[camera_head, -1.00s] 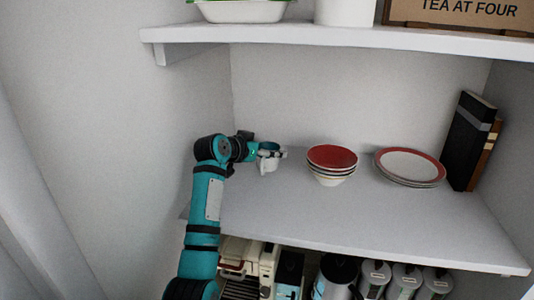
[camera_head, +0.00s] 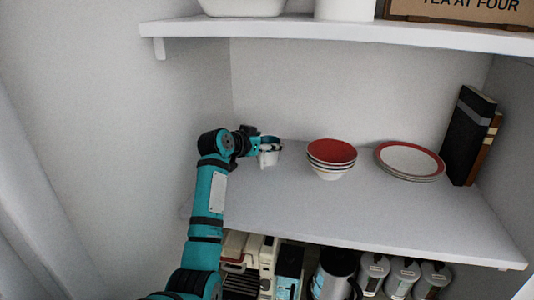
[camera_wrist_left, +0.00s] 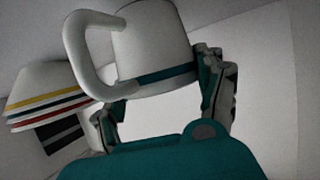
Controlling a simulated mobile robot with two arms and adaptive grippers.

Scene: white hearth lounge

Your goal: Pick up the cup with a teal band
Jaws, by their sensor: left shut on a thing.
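The cup with a teal band (camera_wrist_left: 155,42) fills the top middle of the left wrist view. It is white, with its handle on the left and the teal band near the end towards my gripper. In the head view the cup (camera_head: 268,159) is a small white shape at the left end of the middle shelf, partly hidden by my gripper. My left gripper (camera_head: 269,146) is shut on it, with a finger on each side in the left wrist view (camera_wrist_left: 166,88). I cannot tell whether the cup touches the shelf. My right gripper is not in view.
Stacked red-rimmed bowls (camera_head: 332,154), stacked plates (camera_head: 409,161) and upright books (camera_head: 468,135) stand to the right on the middle shelf (camera_head: 330,215). The upper shelf (camera_head: 330,33) overhangs. A kettle (camera_head: 334,275) and several canisters are below. The left wall is close to my arm.

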